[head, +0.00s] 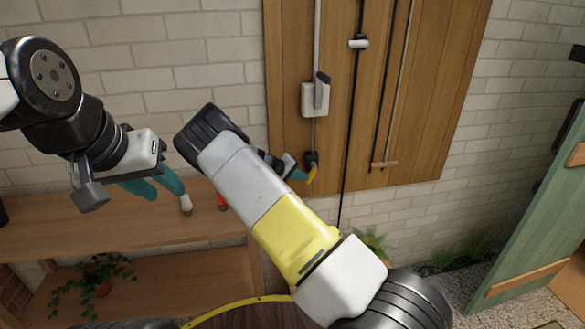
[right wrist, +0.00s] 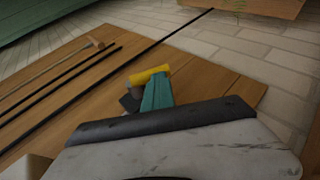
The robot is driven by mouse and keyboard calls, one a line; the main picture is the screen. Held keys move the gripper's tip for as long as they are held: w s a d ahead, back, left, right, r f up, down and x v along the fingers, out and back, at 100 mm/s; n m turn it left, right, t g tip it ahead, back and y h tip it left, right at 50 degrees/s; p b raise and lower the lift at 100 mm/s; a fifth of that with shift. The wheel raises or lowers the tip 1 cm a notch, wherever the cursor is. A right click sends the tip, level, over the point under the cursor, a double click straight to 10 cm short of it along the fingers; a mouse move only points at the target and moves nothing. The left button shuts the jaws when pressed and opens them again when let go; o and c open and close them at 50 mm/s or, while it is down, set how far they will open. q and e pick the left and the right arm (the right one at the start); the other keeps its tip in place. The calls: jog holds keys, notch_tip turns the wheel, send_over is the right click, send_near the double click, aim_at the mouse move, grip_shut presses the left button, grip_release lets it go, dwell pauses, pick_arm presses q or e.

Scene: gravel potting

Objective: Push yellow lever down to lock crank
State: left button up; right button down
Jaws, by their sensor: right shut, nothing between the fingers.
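The yellow lever (head: 312,175) sits under a small black housing (head: 311,159) at the low end of a grey rod on the wooden wall panel. It slants downward in the head view. In the right wrist view the yellow lever (right wrist: 147,75) lies just past my teal fingertips. My right gripper (head: 298,174) is shut and empty, right at the lever; I cannot tell whether it touches. It also shows in the right wrist view (right wrist: 157,92). A pale box with a dark-and-grey handle (head: 321,92), perhaps the crank, is higher on the rod.
The wooden panel (head: 440,100) also carries thin rods and a wooden-handled bar (head: 384,165). A wooden shelf (head: 110,225) stands at left, with a red object (head: 221,201) and a potted plant (head: 103,280). A green door (head: 530,215) is at right.

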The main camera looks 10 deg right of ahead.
jog(key=shift+d+f, duration=0.3)
jog(key=shift+f, duration=0.25)
jog(key=shift+d+f, duration=0.3)
jog(key=shift+f, duration=0.2)
jog(key=shift+d+f, duration=0.1)
